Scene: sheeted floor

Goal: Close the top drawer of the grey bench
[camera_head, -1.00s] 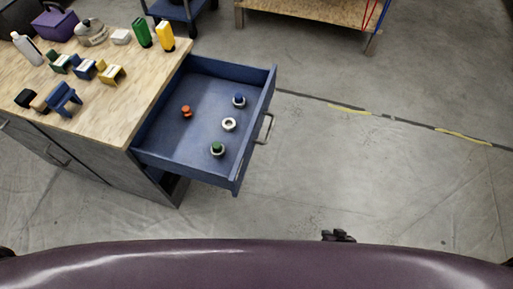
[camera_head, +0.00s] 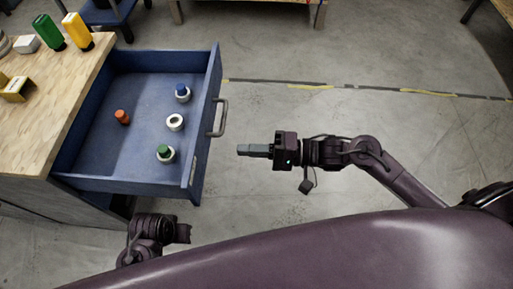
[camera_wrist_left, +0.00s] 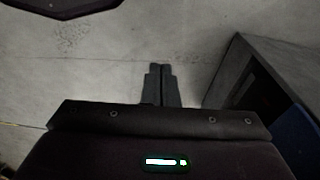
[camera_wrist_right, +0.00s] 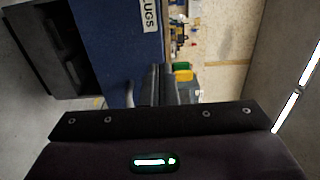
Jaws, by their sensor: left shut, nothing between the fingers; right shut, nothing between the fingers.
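The blue top drawer (camera_head: 142,186) of the grey bench (camera_head: 60,208) stands pulled out, with a grey bar handle (camera_head: 219,117) on its front. My right gripper (camera_head: 241,150) is shut and empty, a short way right of the drawer front and slightly nearer me than the handle. In the right wrist view the blue drawer front (camera_wrist_right: 105,45) with a white label lies to the left of the shut fingers (camera_wrist_right: 161,72). My left arm shows below the drawer in the head view. Its gripper (camera_wrist_left: 160,68) is shut and empty in the left wrist view, beside the bench (camera_wrist_left: 245,75).
The drawer holds an orange piece (camera_head: 122,117), a white ring (camera_head: 175,122), and blue-topped (camera_head: 182,92) and green-topped (camera_head: 165,153) pieces. Green (camera_head: 47,31) and yellow (camera_head: 77,31) bottles stand on the wooden top. The floor right of the drawer is clear apart from my arm.

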